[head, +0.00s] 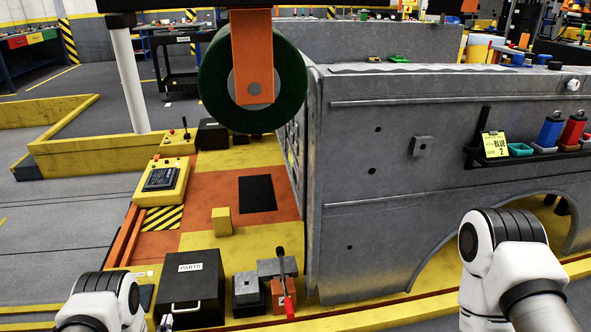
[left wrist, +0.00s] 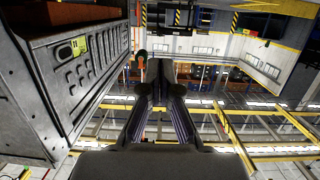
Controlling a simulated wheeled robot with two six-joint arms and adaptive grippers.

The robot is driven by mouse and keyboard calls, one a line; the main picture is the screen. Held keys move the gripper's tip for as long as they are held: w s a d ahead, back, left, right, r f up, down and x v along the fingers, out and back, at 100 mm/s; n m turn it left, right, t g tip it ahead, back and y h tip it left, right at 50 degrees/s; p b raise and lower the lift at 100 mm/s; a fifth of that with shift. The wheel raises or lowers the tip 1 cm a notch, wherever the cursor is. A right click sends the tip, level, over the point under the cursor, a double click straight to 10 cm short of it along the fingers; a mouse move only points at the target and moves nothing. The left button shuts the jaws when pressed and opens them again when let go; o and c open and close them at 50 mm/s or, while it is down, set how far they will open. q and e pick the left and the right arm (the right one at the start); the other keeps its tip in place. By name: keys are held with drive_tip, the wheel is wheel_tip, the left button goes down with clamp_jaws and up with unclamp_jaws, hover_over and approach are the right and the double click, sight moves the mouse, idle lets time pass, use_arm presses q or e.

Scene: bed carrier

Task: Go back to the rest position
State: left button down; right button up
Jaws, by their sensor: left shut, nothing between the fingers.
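My left arm (head: 103,302) shows as white links at the bottom left of the head view, low beside the black PARTS box. In the left wrist view my left gripper (left wrist: 160,68) points away from the camera. Its two dark fingers meet at the tips, with nothing seen between them. My right arm (head: 512,262) stands at the bottom right of the head view, bent, in front of the grey metal bed. Its gripper is outside the picture.
The grey metal bed (head: 385,240) fills the right. A green-rimmed wheel (head: 290,80) hangs above. Open floor (head: 50,235) lies left.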

use_arm(q)
drive_tip(key=s+d+r+g+h+p, duration=0.1)
drive_tip(key=s+d+r+g+p, duration=0.1)
drive_tip(key=d+r+p, duration=0.55)
drive_tip(key=s+d+r+g+h+p, duration=0.1)
drive_tip(key=s+d+r+p, duration=0.15)
drive_tip(key=r+p, duration=0.9)
drive_tip(key=s+d+r+m+g, duration=0.1)
drive_tip(key=s+g, duration=0.5)
drive_tip(key=s, duration=0.8)
drive_tip(key=s+d+r+m+g+h, duration=0.1)
drive_tip(key=s+d+r+g, duration=0.2)
drive_tip(key=s, duration=1.1)
drive_tip(key=r+g, duration=0.1)
drive_tip(key=g, duration=0.2)
drive_tip(key=shift+s+d+r, duration=0.15)
drive_tip(key=shift+d, duration=0.1)
